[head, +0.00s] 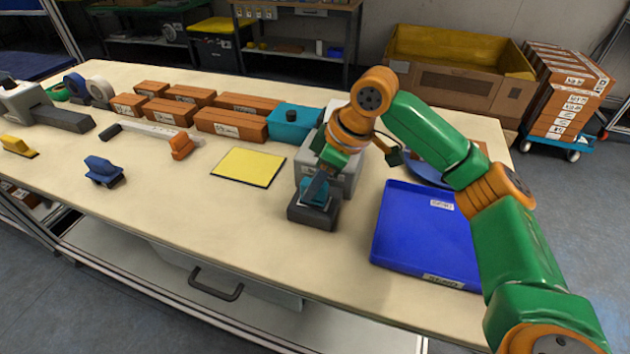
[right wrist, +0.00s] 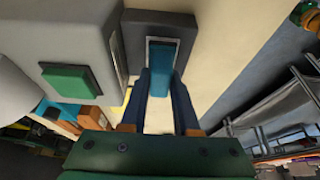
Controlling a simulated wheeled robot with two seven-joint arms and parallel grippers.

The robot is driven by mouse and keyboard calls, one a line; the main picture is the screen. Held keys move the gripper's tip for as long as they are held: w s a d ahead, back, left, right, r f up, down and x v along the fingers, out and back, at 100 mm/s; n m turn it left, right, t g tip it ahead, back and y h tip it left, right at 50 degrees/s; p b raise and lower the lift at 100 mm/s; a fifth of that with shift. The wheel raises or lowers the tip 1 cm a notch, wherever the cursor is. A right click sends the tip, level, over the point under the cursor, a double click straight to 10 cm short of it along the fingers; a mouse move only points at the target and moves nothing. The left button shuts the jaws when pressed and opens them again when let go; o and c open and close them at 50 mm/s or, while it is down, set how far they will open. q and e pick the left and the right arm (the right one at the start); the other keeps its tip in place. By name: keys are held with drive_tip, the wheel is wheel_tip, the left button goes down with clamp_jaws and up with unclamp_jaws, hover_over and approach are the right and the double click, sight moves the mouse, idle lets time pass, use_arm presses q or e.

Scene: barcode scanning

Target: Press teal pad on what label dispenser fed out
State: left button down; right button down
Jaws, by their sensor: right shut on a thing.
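My right gripper (head: 318,188) points down at the front of the grey label dispenser (head: 347,175) and is shut on the teal pad (head: 316,198). In the right wrist view the teal pad (right wrist: 160,68) sits between the two dark blue fingers. It is over the dark grey tray (head: 312,217) at the dispenser's front. I cannot tell if the pad touches the tray. Any label under it is hidden. The dispenser's green button (right wrist: 70,80) shows in the right wrist view. My left gripper is not in view.
A blue tray (head: 410,245) lies right of the dispenser and a yellow mat (head: 248,167) left of it. A teal box (head: 292,127) and several brown cartons (head: 232,123) stand behind. The table's front left is mostly clear, with a blue tool (head: 104,171).

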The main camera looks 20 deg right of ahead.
drive_tip(key=shift+s+f+p, duration=0.15)
drive_tip(key=shift+p, duration=0.35)
idle(1.4)
wheel_tip(320, 180, up, 7)
drive_tip(key=p, duration=0.9)
drive_tip(key=shift+r+p, duration=0.2)
drive_tip(key=shift+p, duration=0.2)
drive_tip(key=shift+f, duration=0.15)
